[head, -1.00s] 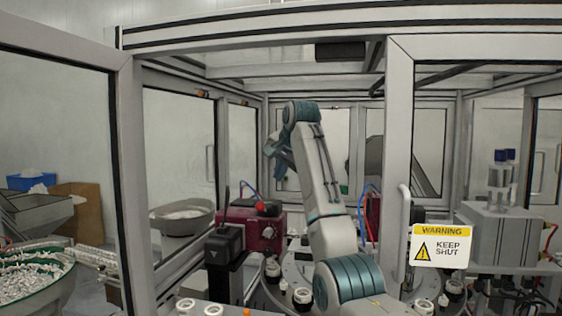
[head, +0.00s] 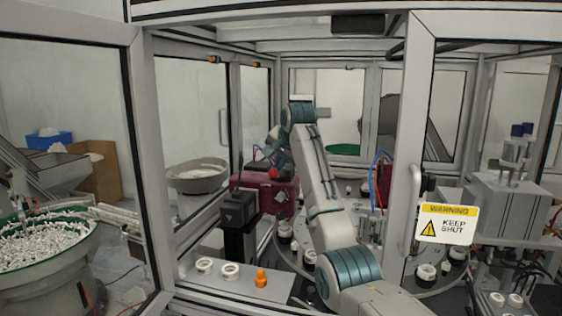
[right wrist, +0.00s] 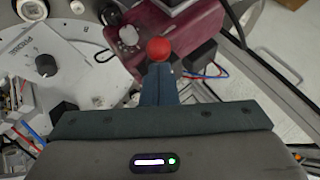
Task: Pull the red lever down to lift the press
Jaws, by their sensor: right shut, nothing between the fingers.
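The red lever's round red knob (right wrist: 159,49) shows in the right wrist view, just beyond my right fingertips. Its stem is hidden behind the fingers. The lever belongs to the maroon press unit (head: 266,193), which also shows in the right wrist view (right wrist: 180,25). My right gripper (right wrist: 159,68) is shut and empty, its fingers together at the knob's near side. I cannot tell whether they touch it. My left gripper is not in view.
A door frame post (head: 416,150) with a warning sign (head: 447,223) stands right of my arm. A black block (head: 239,211) stands beside the press unit. White caps (head: 230,271) and an orange piece (head: 261,278) sit on the front ledge.

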